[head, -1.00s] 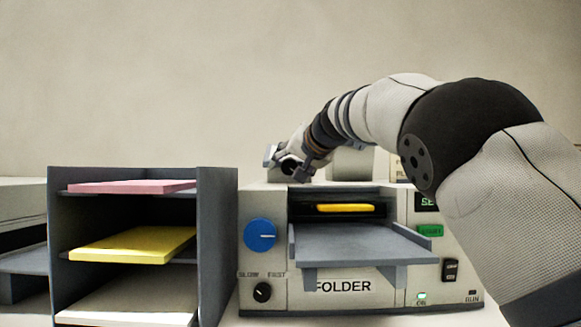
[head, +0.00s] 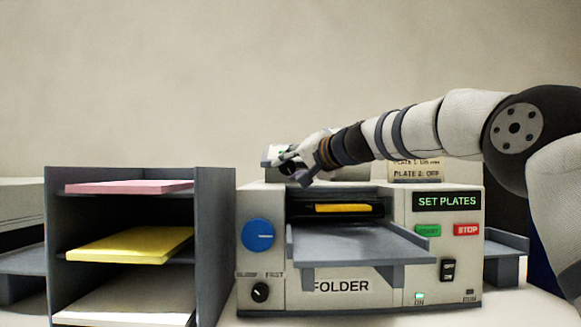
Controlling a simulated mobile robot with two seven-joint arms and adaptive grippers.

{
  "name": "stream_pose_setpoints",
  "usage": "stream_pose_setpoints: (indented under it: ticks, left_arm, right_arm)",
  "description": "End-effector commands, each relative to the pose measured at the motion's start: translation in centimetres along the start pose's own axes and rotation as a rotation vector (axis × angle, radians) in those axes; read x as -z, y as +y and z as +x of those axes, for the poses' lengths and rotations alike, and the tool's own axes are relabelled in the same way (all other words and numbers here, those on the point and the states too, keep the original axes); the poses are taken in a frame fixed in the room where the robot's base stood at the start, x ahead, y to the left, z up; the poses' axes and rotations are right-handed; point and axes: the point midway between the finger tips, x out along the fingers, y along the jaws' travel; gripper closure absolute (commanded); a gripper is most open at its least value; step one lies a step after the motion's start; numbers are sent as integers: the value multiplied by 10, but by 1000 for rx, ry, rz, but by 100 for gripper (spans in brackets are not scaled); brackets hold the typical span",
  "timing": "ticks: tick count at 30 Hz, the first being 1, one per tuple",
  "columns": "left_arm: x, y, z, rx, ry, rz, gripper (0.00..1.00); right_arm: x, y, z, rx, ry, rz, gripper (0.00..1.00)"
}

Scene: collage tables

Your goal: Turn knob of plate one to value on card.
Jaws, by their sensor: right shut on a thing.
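The folder (head: 341,287) is a pale machine with a green display reading SET PLATES. The card (head: 416,168) stands on top at the right. Its lines name plate 1, with a blurred value that may be 105 mm, and plate 2, OFF. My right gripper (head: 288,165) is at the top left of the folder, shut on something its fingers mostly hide. By its place this is the knob of plate one, but I cannot read its setting. My left gripper is not in view.
A blue knob (head: 258,235) and a small black SLOW/FAST knob (head: 260,292) are on the folder's front. A grey tray (head: 355,244) juts out in front. A rack (head: 214,245) with pink, yellow and white paper stands close at the left.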

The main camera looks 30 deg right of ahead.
Motion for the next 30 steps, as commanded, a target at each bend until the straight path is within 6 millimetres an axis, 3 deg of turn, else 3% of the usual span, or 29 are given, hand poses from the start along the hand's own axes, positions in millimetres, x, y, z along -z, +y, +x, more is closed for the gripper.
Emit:
stream_pose_setpoints:
  ticks: [12,30]
  left_arm:
    - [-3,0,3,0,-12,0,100]
    - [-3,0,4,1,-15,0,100]
  right_arm:
    - [1,2,0,148,3,159,95]
    - [1,1,0,179,4,187,95]
